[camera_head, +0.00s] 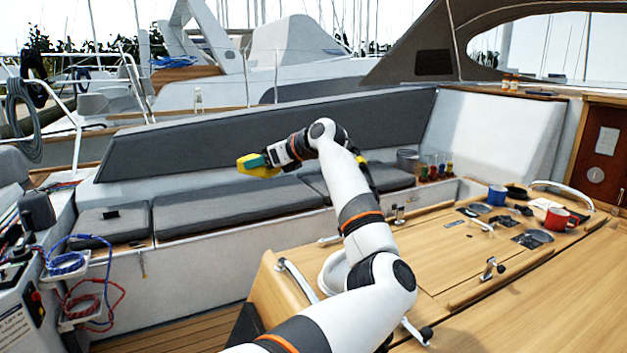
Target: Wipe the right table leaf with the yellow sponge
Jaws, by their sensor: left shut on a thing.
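The yellow sponge (257,165), with a green part by the fingers, is held up in front of the grey bench backrest, well left of the table. My left gripper (270,157) is shut on it. The wooden table (460,270) is at the lower right, with a middle section and leaves on both sides. The right table leaf (565,305) reaches the lower right edge and its visible part looks bare. My left arm hides part of the table's left side. My right gripper is not in view.
A blue mug (497,195), a red mug (558,219), a dark dish (532,238) and small items stand on the table's middle section. Metal rails (297,282) rise at its edges. Coloured ropes (88,290) hang at the left. Grey bench cushions (235,205) run behind.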

